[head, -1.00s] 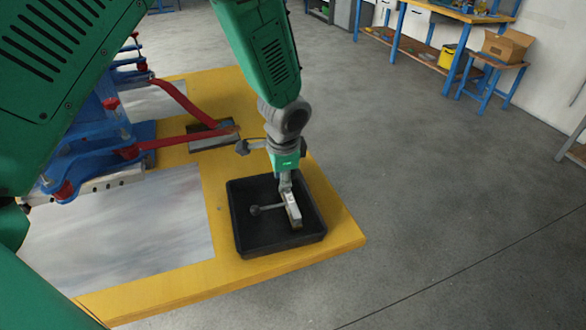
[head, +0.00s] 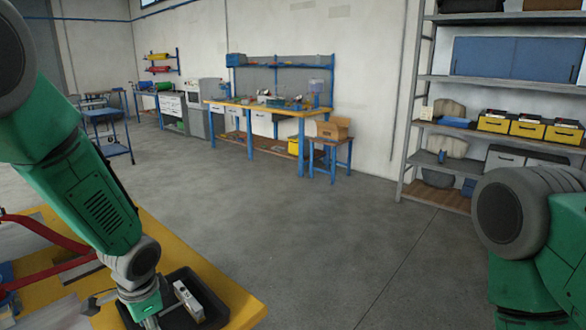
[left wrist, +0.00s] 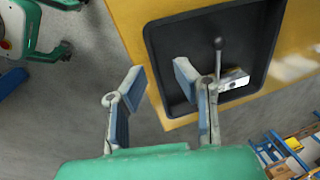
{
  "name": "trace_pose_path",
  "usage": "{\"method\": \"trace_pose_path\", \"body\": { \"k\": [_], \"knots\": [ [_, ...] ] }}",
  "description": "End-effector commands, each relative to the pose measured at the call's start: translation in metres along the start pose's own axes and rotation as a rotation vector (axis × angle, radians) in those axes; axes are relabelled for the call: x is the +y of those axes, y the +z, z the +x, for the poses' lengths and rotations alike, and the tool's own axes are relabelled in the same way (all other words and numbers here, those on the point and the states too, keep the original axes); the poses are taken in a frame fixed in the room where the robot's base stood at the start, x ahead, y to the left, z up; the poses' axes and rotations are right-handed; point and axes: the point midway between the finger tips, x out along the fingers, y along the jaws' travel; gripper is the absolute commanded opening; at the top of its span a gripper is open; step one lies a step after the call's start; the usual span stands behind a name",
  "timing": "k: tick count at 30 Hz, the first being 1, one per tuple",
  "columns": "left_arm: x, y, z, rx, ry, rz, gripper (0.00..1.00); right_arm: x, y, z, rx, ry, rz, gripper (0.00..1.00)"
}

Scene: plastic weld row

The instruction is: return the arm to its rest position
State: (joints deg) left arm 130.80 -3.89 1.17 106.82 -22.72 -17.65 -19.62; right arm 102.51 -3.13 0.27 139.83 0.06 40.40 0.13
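My left arm comes in from the left in the head view. Its gripper (head: 152,322) is at the bottom edge there, with the fingertips cut off. In the left wrist view my left gripper (left wrist: 158,72) is open, with nothing between its fingers. It is beside the near edge of the black tray (left wrist: 160,75). A metal block with a ball-ended lever (left wrist: 236,80) lies in the tray; the block (head: 188,300) also shows in the head view. Part of my right arm shows at the right edge, but its gripper is out of view.
The tray sits on the corner of a yellow table (head: 238,306). Beyond is open grey floor (head: 300,220), with a blue-legged workbench (head: 255,110) and a shelf rack (head: 480,80) by the wall.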

Motion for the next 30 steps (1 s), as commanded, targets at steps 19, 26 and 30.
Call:
{"method": "trace_pose_path", "body": {
  "k": [19, 26, 30],
  "knots": [
    [0.125, 0.073, 0.100, 0.033, 0.162, -0.293, 0.26, 0.000, 0.001, 0.010, 0.000, 0.000, 0.000, 0.40],
    [0.212, 0.157, 0.136, -0.003, 0.197, -0.576, 0.26, 0.000, 0.001, 0.018, 0.000, 0.000, 0.000, 0.40],
    [0.240, 0.195, 0.137, -0.023, 0.174, -0.693, 0.26, 0.000, 0.001, 0.021, 0.000, 0.000, 0.000, 0.40]
  ]
}}
